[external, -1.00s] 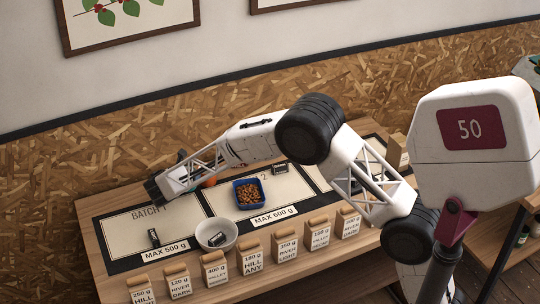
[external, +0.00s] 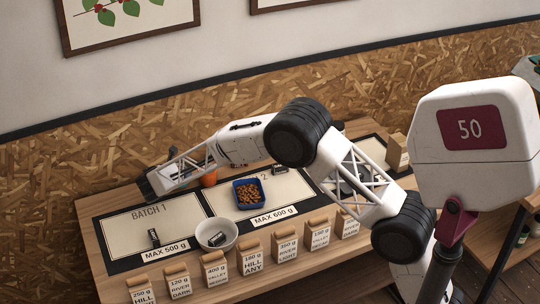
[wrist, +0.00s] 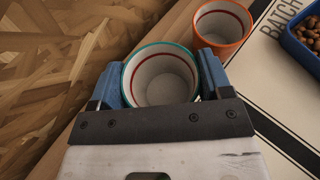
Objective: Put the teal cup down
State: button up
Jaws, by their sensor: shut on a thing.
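The teal cup (wrist: 161,82) shows in the wrist view with a teal rim, a red inner ring and a white, empty inside. My gripper (wrist: 161,85) is shut on it, with a blue finger on each side of the cup. In the external view my gripper (external: 146,185) is over the back left edge of the table, and the cup is hidden there. I cannot tell whether the cup touches the table. An orange cup (wrist: 222,27) stands just right of the teal cup; it also shows in the external view (external: 208,180).
A blue tray of beans (external: 248,194) sits on the BATCH 2 mat. A white bowl (external: 217,234) holds a dark item. Several labelled bags (external: 252,248) line the front edge. The BATCH 1 mat (external: 150,222) is mostly clear, with one small dark item.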

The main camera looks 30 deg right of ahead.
jog(key=shift+f, duration=1.55)
jog(key=o, duration=0.9)
jog(key=shift+f, duration=0.1)
jog(key=shift+o, duration=0.2)
jog(key=shift+s, duration=0.1)
jog(key=v, duration=1.2)
jog(key=shift+d, duration=0.1)
